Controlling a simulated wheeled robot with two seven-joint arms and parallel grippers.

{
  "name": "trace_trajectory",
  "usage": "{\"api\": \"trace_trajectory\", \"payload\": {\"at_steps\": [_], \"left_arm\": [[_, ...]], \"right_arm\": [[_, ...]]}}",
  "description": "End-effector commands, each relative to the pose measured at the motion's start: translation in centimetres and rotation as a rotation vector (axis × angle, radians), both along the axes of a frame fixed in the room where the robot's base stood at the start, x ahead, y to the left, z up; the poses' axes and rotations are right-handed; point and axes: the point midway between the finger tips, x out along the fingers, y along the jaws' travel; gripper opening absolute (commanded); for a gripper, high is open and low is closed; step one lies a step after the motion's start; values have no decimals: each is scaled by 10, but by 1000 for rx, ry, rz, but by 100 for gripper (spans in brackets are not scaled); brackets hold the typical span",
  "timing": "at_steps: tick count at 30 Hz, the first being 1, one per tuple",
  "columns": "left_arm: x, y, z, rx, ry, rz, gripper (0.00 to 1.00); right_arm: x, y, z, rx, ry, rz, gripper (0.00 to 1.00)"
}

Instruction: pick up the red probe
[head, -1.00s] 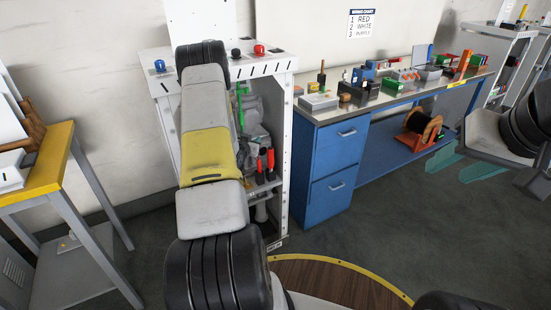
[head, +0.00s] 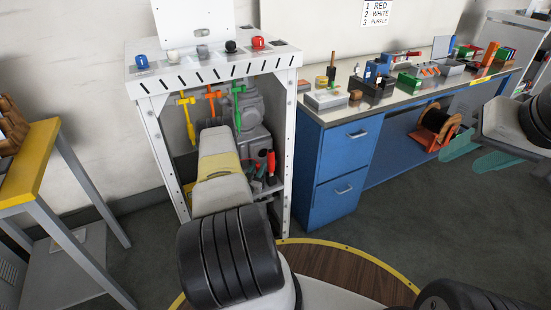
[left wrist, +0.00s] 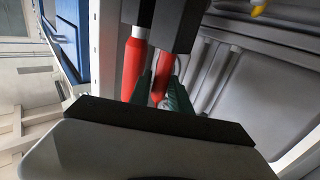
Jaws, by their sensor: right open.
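In the head view a red probe-like handle (head: 271,164) stands inside the white cabinet (head: 292,140), beside my left gripper (head: 262,172). My left arm reaches into the cabinet and hides much of that gripper. In the left wrist view the dark green fingers of my left gripper (left wrist: 161,88) lie on both sides of a red shape (left wrist: 159,82). A second red shape (left wrist: 133,66) is just left of them. I cannot tell which is the probe or whether the fingers press on it. My right gripper (head: 472,152) is open and empty at the right.
Yellow (head: 187,112), orange (head: 211,98) and green (head: 238,105) hanging tools are at the cabinet's upper opening. A blue workbench (head: 335,172) with several items stands right of it. A yellow-edged table (head: 40,160) is at left. The floor between is clear.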

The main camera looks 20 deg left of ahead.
Motion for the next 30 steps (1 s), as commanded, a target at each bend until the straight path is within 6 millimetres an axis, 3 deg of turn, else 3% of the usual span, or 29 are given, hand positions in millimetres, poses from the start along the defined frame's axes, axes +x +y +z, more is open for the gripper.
{"api": "trace_trajectory", "payload": {"at_steps": [3, 7, 14, 18, 30], "left_arm": [[19, 1, 1, 1, -2, -2, 24], [30, 3, 1, 0, 0, 0, 24], [32, 3, 0, 0, 1, 0, 24], [31, 3, 0, 0, 1, 0, 0], [31, 3, 1, 0, 1, 0, 0]], "right_arm": [[0, 0, 0, 0, 0, 0, 46], [0, 0, 0, 0, 0, 0, 46], [0, 0, 0, 0, 0, 0, 46], [0, 0, 0, 0, 0, 0, 46], [0, 0, 0, 0, 0, 0, 46]]}}
